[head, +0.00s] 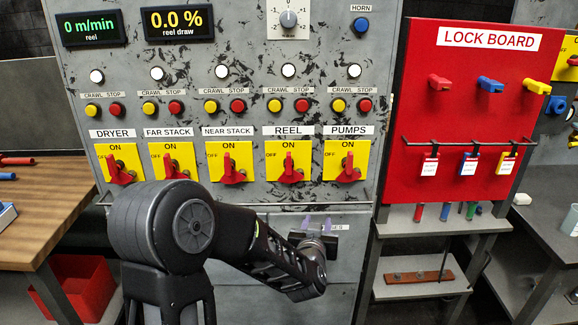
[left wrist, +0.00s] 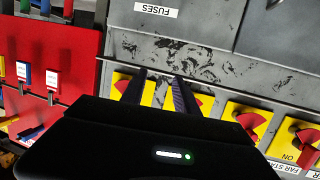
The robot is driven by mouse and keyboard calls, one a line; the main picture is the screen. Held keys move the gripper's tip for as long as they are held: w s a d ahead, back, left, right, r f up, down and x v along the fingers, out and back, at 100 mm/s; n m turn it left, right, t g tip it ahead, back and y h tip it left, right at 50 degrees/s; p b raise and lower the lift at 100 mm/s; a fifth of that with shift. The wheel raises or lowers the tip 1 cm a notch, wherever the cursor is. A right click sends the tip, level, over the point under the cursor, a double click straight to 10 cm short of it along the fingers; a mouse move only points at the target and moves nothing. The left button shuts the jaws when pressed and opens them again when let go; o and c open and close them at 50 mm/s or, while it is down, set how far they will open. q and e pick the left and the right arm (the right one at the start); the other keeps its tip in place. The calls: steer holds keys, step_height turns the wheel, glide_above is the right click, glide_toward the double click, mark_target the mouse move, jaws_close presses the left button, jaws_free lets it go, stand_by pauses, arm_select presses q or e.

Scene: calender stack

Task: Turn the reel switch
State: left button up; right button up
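The reel switch (head: 289,170) is a red handle on a yellow plate under the REEL label, fourth in a row of similar switches. Its handle looks roughly upright, below the ON mark. In the left wrist view, which is upside down, the reel switch (left wrist: 205,104) shows just right of the fingers. My left gripper (head: 317,224) is in front of the grey panel, below the reel and pumps switches. Its two fingers stand apart with nothing between them; they also show in the left wrist view (left wrist: 159,80). My right gripper is out of view.
The pumps switch (head: 348,166) is to the right and the near stack switch (head: 232,168) to the left. A thin rail (head: 240,205) runs below the row. A red lock board (head: 468,120) with padlocks stands at right. A wooden bench (head: 45,205) is at left.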

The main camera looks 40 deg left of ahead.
mark_target(289, 164)
arm_select(q)
steer(key=s+a+r+n+y, duration=0.1)
steer(key=a+r+y, duration=0.1)
steer(key=r, duration=0.4)
steer(key=s+a+r+n+y, duration=0.1)
steer(key=a+r+y, duration=0.1)
steer(key=a+r, duration=0.3)
steer(key=shift+a+r+t, duration=0.15)
steer(key=shift+r+t, duration=0.15)
steer(key=shift+r, duration=0.05)
steer(key=p+x, duration=0.1)
steer(key=x, duration=0.6)
steer(key=shift+w+a, duration=0.25)
steer(key=shift+a, duration=0.05)
jaws_close()
